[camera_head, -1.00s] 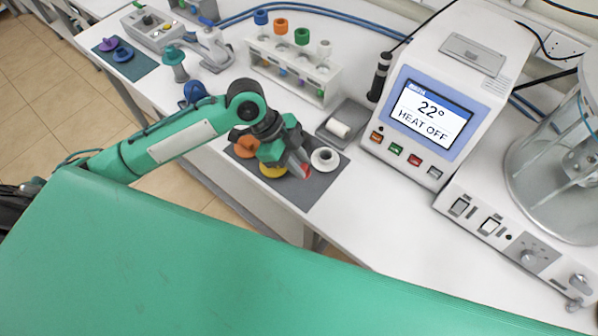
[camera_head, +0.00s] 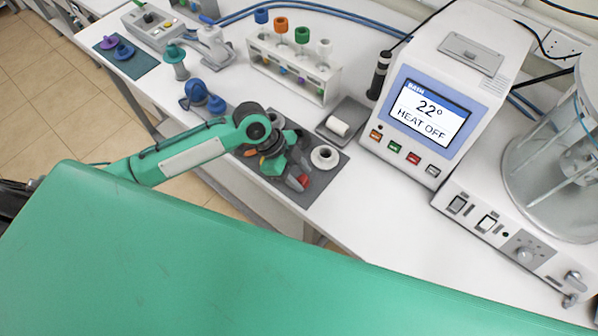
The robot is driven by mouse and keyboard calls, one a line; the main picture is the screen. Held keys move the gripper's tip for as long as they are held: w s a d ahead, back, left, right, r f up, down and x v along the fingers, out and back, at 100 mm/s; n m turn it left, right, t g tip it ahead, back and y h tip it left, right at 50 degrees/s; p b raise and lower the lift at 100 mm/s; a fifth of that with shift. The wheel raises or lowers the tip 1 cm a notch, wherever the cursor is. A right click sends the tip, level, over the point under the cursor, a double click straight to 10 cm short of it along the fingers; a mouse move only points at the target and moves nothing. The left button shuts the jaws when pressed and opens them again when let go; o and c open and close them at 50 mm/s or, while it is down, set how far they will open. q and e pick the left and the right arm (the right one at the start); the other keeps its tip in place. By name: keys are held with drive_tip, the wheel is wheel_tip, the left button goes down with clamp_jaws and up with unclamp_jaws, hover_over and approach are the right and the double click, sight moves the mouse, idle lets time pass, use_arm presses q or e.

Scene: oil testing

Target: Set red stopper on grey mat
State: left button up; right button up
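The grey mat (camera_head: 320,183) lies on the white bench near its front edge. My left gripper (camera_head: 300,174) is low over the middle of the mat, pointing down and to the right. A small red stopper (camera_head: 303,181) shows at its fingertips, close above or on the mat; which of the two I cannot tell. The fingers partly cover it, so their grip on it is unclear. A white ring-shaped stopper (camera_head: 324,157) sits on the mat just right of the fingers. An orange stopper (camera_head: 249,151) is partly hidden behind my wrist. My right gripper is not in view.
A test-tube rack (camera_head: 295,72) with coloured stoppers stands behind the mat. A grey tray (camera_head: 345,122) with a white roll and the heater unit (camera_head: 425,100) are to the right. Blue stoppers (camera_head: 205,93) stand left of the mat.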

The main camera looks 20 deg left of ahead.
use_arm(q)
drive_tip(key=shift+r, duration=0.2)
drive_tip(key=shift+a+r, duration=0.25)
drive_tip(key=b+v, duration=0.2)
drive_tip(key=v, duration=0.9)
drive_tip(key=shift+r, duration=0.1)
